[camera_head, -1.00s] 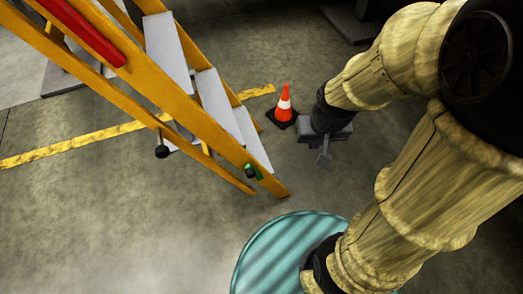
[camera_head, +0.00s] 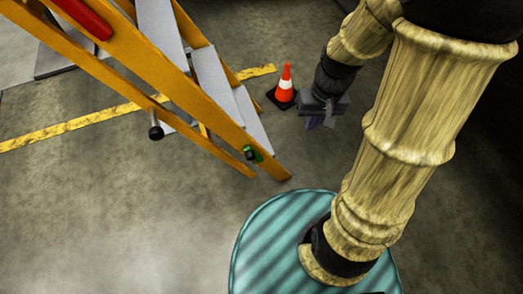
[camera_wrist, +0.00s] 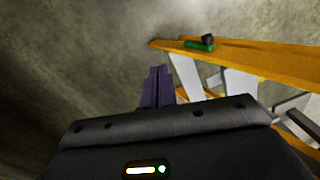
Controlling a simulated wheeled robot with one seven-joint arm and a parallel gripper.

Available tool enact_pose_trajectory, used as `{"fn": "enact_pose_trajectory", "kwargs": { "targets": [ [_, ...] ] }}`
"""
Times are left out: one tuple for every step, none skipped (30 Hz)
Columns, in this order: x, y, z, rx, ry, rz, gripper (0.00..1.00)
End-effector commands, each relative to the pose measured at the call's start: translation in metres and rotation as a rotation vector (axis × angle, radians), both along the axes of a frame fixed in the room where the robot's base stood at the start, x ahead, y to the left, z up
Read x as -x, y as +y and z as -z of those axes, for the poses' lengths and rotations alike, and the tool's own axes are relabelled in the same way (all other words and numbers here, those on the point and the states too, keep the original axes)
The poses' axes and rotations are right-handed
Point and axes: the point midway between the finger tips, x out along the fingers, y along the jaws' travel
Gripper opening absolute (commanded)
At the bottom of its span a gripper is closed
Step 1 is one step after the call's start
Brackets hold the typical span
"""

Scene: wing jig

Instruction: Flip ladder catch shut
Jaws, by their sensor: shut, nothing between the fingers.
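The orange ladder (camera_head: 185,85) with grey steps leans across the upper left of the head view; it also shows at the right of the wrist view (camera_wrist: 265,60). A green fitting with a black knob (camera_head: 251,153) sits on its near rail close to the rail's end, and shows in the wrist view (camera_wrist: 202,43). A lever with a black ball (camera_head: 156,132) hangs from the other rail. I cannot tell which is the catch or its position. My gripper (camera_head: 318,122) is right of the ladder, shut and empty, apart from both fittings; its dark fingers (camera_wrist: 157,88) point toward the ladder's side.
An orange and white traffic cone (camera_head: 285,85) stands on the floor between the ladder and my gripper in the head view. A yellow floor line (camera_head: 75,130) runs under the ladder. The concrete floor left of my round teal base is clear.

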Motion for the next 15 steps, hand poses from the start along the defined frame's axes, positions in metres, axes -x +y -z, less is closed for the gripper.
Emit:
{"fn": "enact_pose_trajectory", "kwargs": {
  "targets": [
    [-0.005,-0.001,0.026,-0.044,0.06,-0.009,0.0],
    [-0.007,0.0,0.034,-0.078,0.09,-0.02,0.0],
    [-0.011,0.001,0.045,-0.125,0.128,-0.034,0.0],
    [-0.014,0.002,0.053,-0.164,0.154,-0.046,0.0],
    [-0.017,0.004,0.061,-0.206,0.176,-0.056,0.0],
    [-0.022,0.005,0.072,-0.264,0.201,-0.071,0.0],
    [-0.026,0.006,0.08,-0.309,0.216,-0.084,0.0],
    [-0.03,0.007,0.087,-0.357,0.227,-0.094,0.0],
    [-0.036,0.009,0.097,-0.423,0.237,-0.109,0.0],
    [-0.041,0.01,0.105,-0.474,0.241,-0.119,0.0],
    [-0.046,0.011,0.112,-0.526,0.241,-0.131,0.0],
    [-0.053,0.011,0.12,-0.593,0.235,-0.144,0.0],
    [-0.058,0.012,0.126,-0.642,0.227,-0.154,0.0],
    [-0.064,0.012,0.132,-0.687,0.216,-0.162,0.0],
    [-0.07,0.012,0.137,-0.743,0.199,-0.173,0.0]
  ]
}}
